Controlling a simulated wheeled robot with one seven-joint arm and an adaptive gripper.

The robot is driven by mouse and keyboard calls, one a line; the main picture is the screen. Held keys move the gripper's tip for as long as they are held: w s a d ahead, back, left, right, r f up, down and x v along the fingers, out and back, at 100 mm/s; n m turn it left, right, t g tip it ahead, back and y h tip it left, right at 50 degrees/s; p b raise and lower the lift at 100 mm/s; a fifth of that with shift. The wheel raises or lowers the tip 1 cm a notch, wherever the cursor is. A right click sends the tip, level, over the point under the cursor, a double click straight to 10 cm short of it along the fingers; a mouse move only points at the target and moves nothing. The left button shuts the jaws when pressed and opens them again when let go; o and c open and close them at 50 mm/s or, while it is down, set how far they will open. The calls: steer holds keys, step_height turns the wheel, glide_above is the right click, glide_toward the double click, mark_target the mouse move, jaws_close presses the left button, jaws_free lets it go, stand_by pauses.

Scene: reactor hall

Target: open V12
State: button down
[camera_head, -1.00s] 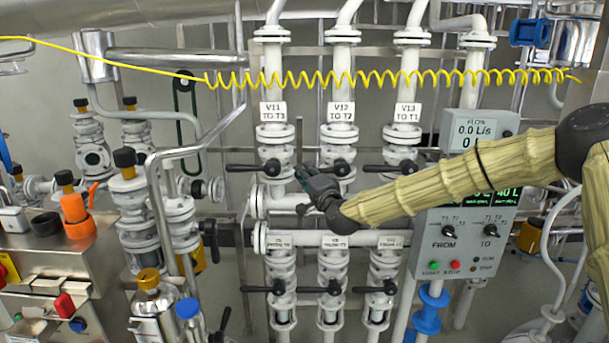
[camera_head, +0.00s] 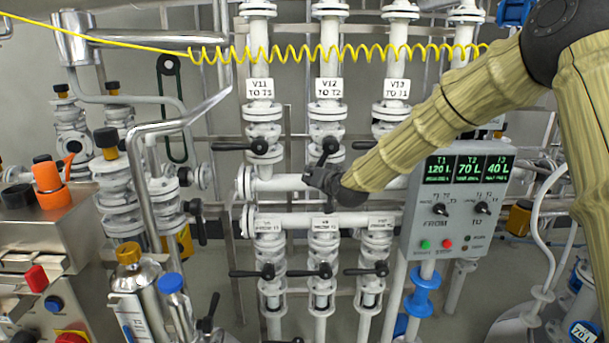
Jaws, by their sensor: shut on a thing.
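The V12 label (camera_head: 329,88) reads "V12 TO T2" and sits on the middle of three upper white pipes. Below it is the V12 valve (camera_head: 327,128) with a black lever handle (camera_head: 328,146). The handle runs down from its hub, tilted slightly left, towards my gripper. My gripper (camera_head: 319,172) is just below the hub, shut on the V12 handle; its fingers hide the handle's lower part. My arm comes in from the upper right.
The V11 handle (camera_head: 259,147) and V13 handle (camera_head: 366,145) lie level, pointing left, on either side. A lower row has several level black handles. The control panel (camera_head: 461,200) stands close below my forearm. A coiled yellow hose (camera_head: 330,54) crosses above.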

steer(key=shift+d+f+n+g+h+b, duration=0.2)
steer(key=shift+d+n+h, duration=0.25)
steer(key=shift+d+n, duration=0.3)
steer(key=shift+d+f+n+g+h+b, duration=0.15)
steer(key=shift+d+f+n+h, duration=0.3)
steer(key=shift+d, duration=0.5)
steer(key=shift+d+f+n+g+h+b, duration=0.15)
steer(key=shift+d+n+h+b, duration=0.2)
steer(key=shift+d+n, duration=0.45)
steer(key=c, duration=1.3)
jaws_free()
steer(key=shift+d, duration=0.15)
steer(key=shift+r, duration=0.1)
steer(key=shift+r, duration=0.1)
steer(key=v, duration=1.2)
